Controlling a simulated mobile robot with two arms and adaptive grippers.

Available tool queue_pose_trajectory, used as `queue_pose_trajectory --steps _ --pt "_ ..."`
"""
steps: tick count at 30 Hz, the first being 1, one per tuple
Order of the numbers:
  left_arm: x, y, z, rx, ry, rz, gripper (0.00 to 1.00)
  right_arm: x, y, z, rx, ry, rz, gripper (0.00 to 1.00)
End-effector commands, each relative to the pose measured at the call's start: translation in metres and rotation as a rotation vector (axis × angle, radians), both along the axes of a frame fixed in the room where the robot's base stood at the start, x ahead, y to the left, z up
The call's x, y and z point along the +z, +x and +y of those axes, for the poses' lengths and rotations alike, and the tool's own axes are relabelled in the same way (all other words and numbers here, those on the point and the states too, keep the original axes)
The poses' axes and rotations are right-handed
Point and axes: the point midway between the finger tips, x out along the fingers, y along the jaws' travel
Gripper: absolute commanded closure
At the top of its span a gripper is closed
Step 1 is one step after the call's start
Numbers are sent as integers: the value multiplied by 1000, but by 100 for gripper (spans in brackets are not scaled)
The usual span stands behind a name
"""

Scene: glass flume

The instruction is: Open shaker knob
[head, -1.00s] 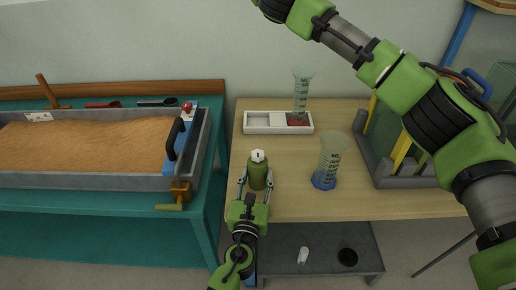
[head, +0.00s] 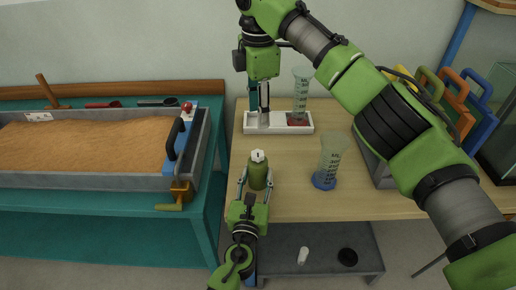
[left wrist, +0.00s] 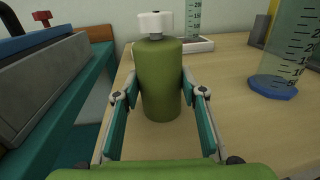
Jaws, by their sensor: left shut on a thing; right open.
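The shaker (head: 257,176) is an olive-green bottle with a white knob (head: 258,156) on top. It stands upright near the left front of the wooden table. My left gripper (head: 256,190) is shut on its body from the front. The left wrist view shows the shaker (left wrist: 159,82) between the two fingers, with the white knob (left wrist: 155,24) above a grey neck. My right gripper (head: 263,98) is open and points down above the white tray, behind the shaker and apart from it.
A white tray (head: 251,127) at the back holds a graduated cylinder (head: 301,92). Another cylinder with a blue base (head: 326,162) stands right of the shaker. A rack with coloured handles (head: 455,100) is at the right. A sand-filled flume (head: 90,185) is at the left.

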Motion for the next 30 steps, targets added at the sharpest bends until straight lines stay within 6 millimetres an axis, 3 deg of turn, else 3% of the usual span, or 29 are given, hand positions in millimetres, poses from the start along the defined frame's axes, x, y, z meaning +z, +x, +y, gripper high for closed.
queue_pose_trajectory --steps 7,21,30 --pt "-1 0 0 0 0 1 87 -18 -12 0 23 -3 53 59" --pt "-1 0 0 0 0 1 87 -104 -12 0 20 -3 51 59" --pt "-1 0 0 0 0 1 87 -121 -11 0 21 -2 47 59"
